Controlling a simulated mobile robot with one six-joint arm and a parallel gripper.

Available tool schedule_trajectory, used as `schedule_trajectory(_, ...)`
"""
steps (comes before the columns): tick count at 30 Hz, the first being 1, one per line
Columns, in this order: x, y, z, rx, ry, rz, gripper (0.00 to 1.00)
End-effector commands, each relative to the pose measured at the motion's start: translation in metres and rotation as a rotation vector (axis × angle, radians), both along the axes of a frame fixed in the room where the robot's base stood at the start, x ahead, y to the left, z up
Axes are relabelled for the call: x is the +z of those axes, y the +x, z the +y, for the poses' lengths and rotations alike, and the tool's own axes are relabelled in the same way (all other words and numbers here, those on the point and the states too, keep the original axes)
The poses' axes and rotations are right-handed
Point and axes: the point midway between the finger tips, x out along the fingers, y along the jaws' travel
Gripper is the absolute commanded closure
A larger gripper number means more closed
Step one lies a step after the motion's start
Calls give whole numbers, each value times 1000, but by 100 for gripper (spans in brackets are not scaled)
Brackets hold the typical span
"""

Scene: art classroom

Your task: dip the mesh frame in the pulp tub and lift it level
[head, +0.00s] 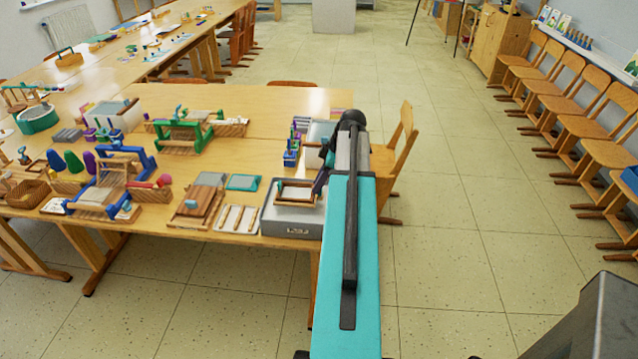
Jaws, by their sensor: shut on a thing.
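The grey pulp tub (290,229) stands at the front right corner of the near wooden table. The wooden mesh frame (294,203) is at the tub's open top and looks roughly level. How deep it sits in the tub is too small to tell. My gripper (319,184) is dark and partly hidden by my own arm. It is at the right side of the frame and shut on it. The fingertips are not clear.
Left of the tub lie a white slatted rack (237,218), wooden boards (196,206) and a teal-edged panel (243,182). Blue (107,186) and green (184,135) frames stand further left. A wooden chair (396,158) is close on the right; open floor lies beyond.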

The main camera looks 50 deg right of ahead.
Motion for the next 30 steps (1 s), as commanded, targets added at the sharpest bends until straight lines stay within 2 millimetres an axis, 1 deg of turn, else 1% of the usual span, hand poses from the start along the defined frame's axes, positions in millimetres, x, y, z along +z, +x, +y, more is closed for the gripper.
schedule_trajectory(14,1,0,0,0,1,-1,100)
schedule_trajectory(30,28,0,0,0,0,-1,100)
